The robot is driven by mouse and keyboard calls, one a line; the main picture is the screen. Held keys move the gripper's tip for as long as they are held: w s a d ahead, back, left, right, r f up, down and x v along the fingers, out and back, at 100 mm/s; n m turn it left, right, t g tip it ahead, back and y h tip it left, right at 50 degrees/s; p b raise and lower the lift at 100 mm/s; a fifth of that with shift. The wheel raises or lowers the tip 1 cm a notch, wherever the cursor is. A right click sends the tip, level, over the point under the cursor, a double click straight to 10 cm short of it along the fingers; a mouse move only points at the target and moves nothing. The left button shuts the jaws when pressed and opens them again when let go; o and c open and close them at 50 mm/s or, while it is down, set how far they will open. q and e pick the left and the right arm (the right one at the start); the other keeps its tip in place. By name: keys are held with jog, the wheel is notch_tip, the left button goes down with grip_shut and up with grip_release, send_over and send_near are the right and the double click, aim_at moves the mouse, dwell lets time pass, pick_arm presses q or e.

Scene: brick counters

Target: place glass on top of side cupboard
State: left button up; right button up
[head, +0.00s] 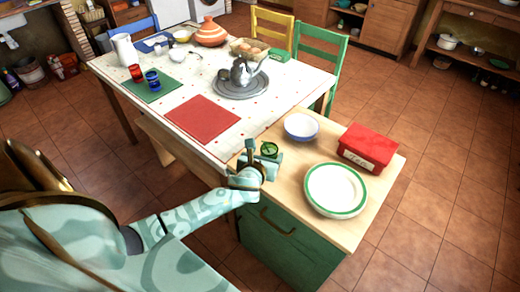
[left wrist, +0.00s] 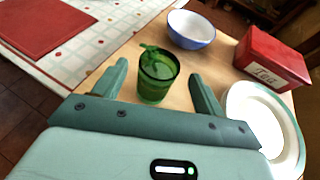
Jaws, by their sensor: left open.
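A green glass (head: 269,149) is at the near left corner of the wooden top of the green side cupboard (head: 343,232). In the left wrist view the glass (left wrist: 152,88) looks upright, with a green piece showing at its rim. My left gripper (head: 261,160) is at that corner, beside the glass. It is open, and the left wrist view shows its fingers (left wrist: 158,80) on either side of the glass with a gap at each side. I cannot tell how deep the glass sits between them. My right gripper is not in view.
The cupboard top also holds a blue-white bowl (head: 301,127), a red tea tin (head: 368,147) and a green-rimmed plate (head: 335,189).

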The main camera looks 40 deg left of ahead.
pick_arm(q)
jog(key=p+v, duration=0.1)
jog(key=v, duration=0.6)
jog(key=shift+s, duration=0.2)
jog(key=s+f+n+g+h, duration=0.1)
jog(key=s+f+n+g, duration=0.1)
jog(key=s+f+n, duration=0.55)
jog(key=s+f+n+g+h, duration=0.1)
jog(key=s+f+n+g, duration=0.3)
jog(key=f, duration=0.7)
jog(key=s+f+n+g+h, duration=0.1)
jog(key=s+f+n, duration=0.2)
jog(key=s+f, duration=0.5)
jog(key=s+d+f+n+g, duration=0.1)
jog(key=s+f+n, duration=0.2)
jog(key=s, duration=0.4)
jog(key=s+d+f+n+g, duration=0.2)
jog(key=s+f+n, duration=0.2)
jog(key=s+n, duration=0.2)
jog(key=s+d+f+n+g+h, duration=0.1)
jog(key=s+d+f+n+g, duration=0.1)
jog(key=s+n, duration=0.3)
jog(key=s+f, duration=0.1)
jog(key=s, duration=0.3)
jog(key=shift+s+f, duration=0.2)
jog(key=shift+s, duration=0.2)
